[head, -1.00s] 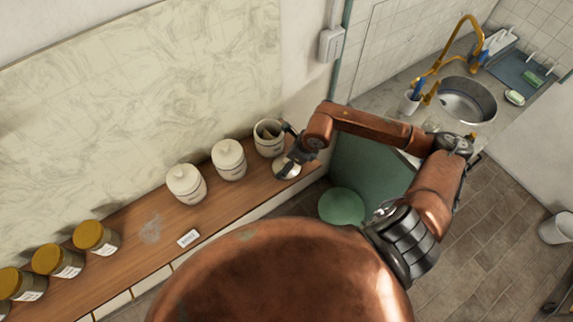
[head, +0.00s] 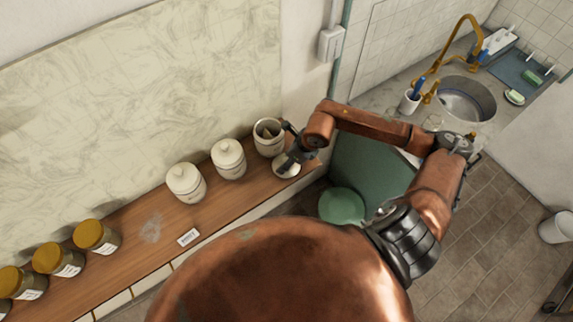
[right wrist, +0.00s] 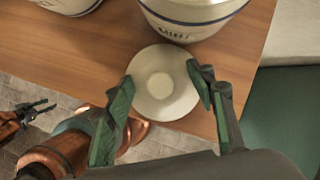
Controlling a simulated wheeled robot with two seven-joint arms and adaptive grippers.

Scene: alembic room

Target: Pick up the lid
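The lid (right wrist: 160,108) is a round, cream disc with a small raised knob in its middle. It lies on the wooden shelf near the front edge, beside an uncovered jar marked MINT (right wrist: 190,14). In the head view the lid (head: 286,171) is partly hidden under my right gripper (head: 291,158). In the right wrist view my right gripper (right wrist: 160,78) is open, its green-padded fingers on either side of the lid at its rim. I cannot tell whether they touch it. My left gripper (right wrist: 36,110) shows small at the left of the right wrist view, fingers apart and empty.
The open jar (head: 269,138) stands right behind the lid. Two lidded white jars (head: 228,160) (head: 186,183) and several yellow-lidded jars (head: 96,237) stand further left on the shelf (head: 135,215). A small label (head: 188,237) lies at the front. A green stool (head: 342,205) is below.

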